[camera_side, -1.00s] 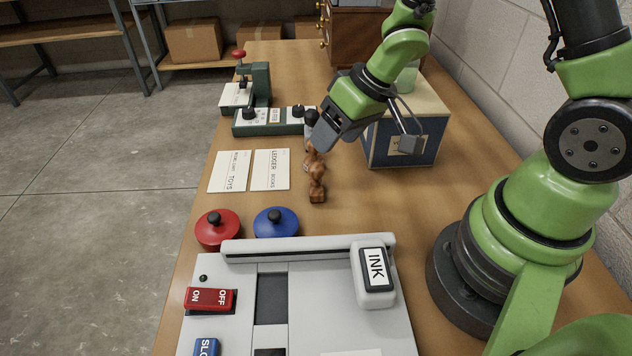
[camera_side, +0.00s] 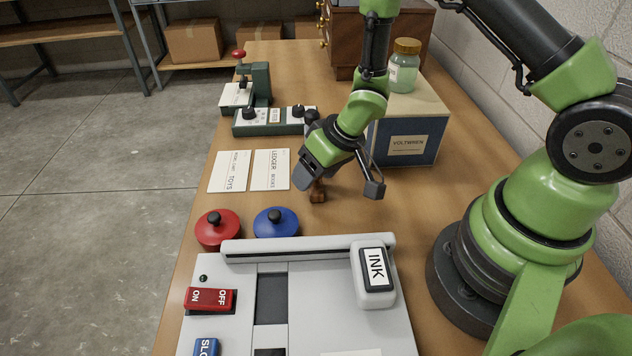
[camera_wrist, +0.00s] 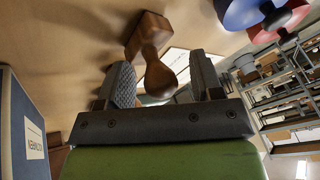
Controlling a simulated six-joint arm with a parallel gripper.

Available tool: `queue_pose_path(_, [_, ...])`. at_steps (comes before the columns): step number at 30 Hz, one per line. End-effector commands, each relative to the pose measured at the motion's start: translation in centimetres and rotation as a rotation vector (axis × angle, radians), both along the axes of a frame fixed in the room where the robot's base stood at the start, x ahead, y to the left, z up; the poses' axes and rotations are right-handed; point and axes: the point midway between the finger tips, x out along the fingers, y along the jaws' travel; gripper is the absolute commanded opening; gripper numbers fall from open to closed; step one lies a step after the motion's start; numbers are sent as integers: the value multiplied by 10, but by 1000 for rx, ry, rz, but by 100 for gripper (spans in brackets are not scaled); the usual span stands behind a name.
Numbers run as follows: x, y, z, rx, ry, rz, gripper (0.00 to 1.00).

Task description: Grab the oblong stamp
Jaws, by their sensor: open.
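The oblong stamp is brown wood with a block-like base and a rounded handle. In the wrist view the stamp (camera_wrist: 150,35) has its base toward the top, and its knob end lies in the gap between my fingers. In the side view only the lower part of the stamp (camera_side: 318,195) shows on the table; my gripper hides the rest. My gripper (camera_side: 340,184) is open, low over the table, with its fingers on either side of the handle. In the wrist view my gripper (camera_wrist: 163,75) shows both fingers spread, and I see no clear contact with the knob.
Red (camera_side: 218,228) and blue (camera_side: 276,222) round knobbed items and a grey machine (camera_side: 335,325) stand in front. Two cards (camera_side: 270,170) lie to the left. A blue box (camera_side: 408,140) bearing a jar (camera_side: 403,68) stands close behind on the right. A green device (camera_side: 270,122) is behind.

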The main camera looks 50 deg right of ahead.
Motion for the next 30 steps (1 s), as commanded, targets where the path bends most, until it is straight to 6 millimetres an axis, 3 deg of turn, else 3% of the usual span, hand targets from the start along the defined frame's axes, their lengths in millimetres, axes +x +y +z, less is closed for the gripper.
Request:
queue_pose_path(5, [0,0,0,0,0,0,58])
queue_pose_path(9, [0,0,0,0,0,0,25])
queue_pose_path(12, [0,0,0,0,0,0,7])
queue_pose_path(23, [0,0,3,1,0,0,6])
queue_pose_path(30, [1,0,28,0,-5,1,6])
